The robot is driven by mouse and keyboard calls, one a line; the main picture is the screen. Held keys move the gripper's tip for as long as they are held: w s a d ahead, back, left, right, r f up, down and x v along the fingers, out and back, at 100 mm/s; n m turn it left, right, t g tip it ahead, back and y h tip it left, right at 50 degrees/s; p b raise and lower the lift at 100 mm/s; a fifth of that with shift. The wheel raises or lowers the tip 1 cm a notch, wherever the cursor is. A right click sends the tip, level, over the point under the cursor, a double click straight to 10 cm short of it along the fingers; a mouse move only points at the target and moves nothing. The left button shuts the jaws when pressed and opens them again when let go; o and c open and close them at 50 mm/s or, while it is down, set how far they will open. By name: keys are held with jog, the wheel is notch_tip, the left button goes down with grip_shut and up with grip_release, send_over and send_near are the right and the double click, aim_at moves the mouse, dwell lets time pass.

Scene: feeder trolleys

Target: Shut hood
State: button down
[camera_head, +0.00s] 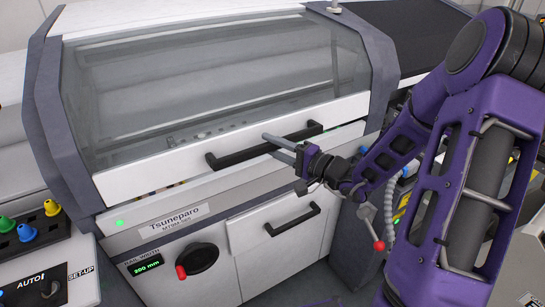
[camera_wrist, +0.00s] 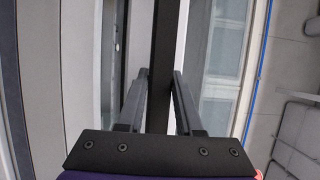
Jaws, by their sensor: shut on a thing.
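The hood (camera_head: 215,75) is a clear, curved window in a white frame on the grey machine. It is low, with a narrow dark gap showing under the left part of its front edge. A black bar handle (camera_head: 232,155) runs along its white front edge. My gripper (camera_head: 273,143) is shut on this handle, with one finger above the bar and one below. In the wrist view the handle (camera_wrist: 164,60) runs upright between the two fingers of my gripper (camera_wrist: 160,85). The fingers hide part of the handle.
Below the hood are a drawer with its own black handle (camera_head: 292,219), a black rotary switch with a red tip (camera_head: 198,260) and a green display (camera_head: 147,266). Coloured knobs (camera_head: 27,232) sit at the left. My purple arm covers the right side.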

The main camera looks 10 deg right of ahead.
jog(key=shift+s+d+r, duration=0.1)
jog(key=shift+s+r, duration=0.15)
jog(key=shift+r, duration=0.45)
jog(key=c, duration=0.6)
grip_release()
jog(key=shift+f, duration=0.1)
jog(key=b+v, duration=0.1)
jog(key=v, duration=1.6)
jog(key=shift+s, duration=0.2)
jog(key=shift+d, duration=0.1)
